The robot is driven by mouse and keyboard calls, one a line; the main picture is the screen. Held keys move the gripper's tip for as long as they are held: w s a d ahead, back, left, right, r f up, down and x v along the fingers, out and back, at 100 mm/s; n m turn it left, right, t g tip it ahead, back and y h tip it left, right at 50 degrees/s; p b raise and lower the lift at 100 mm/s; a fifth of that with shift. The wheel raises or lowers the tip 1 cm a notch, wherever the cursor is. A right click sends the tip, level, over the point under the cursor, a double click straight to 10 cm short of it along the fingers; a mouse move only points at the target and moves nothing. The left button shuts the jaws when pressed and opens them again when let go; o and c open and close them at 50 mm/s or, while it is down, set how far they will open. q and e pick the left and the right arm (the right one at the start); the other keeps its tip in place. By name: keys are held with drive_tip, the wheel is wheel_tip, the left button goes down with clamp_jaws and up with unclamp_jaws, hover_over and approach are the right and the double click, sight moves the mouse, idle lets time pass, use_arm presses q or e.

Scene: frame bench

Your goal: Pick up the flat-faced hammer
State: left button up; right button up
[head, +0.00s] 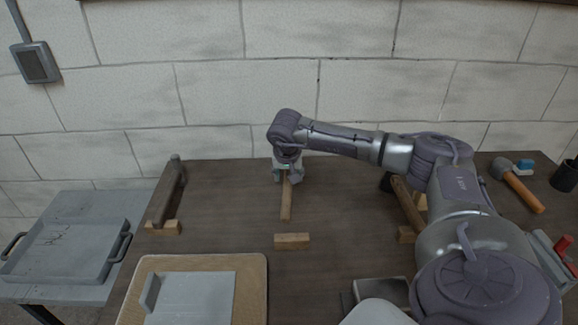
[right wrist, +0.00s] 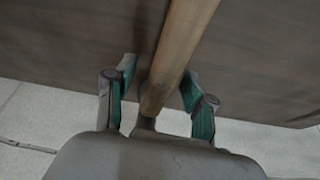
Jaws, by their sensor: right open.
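My right gripper (head: 288,178) is over the back middle of the bench, pointing down. In the right wrist view, its two green-padded fingers (right wrist: 158,92) are open, one on each side of a hammer's wooden handle (right wrist: 178,55). That handle (head: 286,203) shows in the head view, running from the gripper toward the front. Its head is mostly hidden by the gripper, so I cannot tell its face shape. Another hammer (head: 168,190) lies at the left, on a wooden block. A third, wooden-handled hammer (head: 405,203) lies at the right, partly behind my arm. My left gripper is not in view.
A wooden block (head: 292,241) sits in front of the middle handle, with a gap showing. A tan board (head: 258,292) lies front left; a grey tray (head: 60,268) is beside the bench.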

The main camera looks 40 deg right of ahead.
drive_tip(key=shift+f, duration=0.25)
idle(0.3)
clamp_jaws()
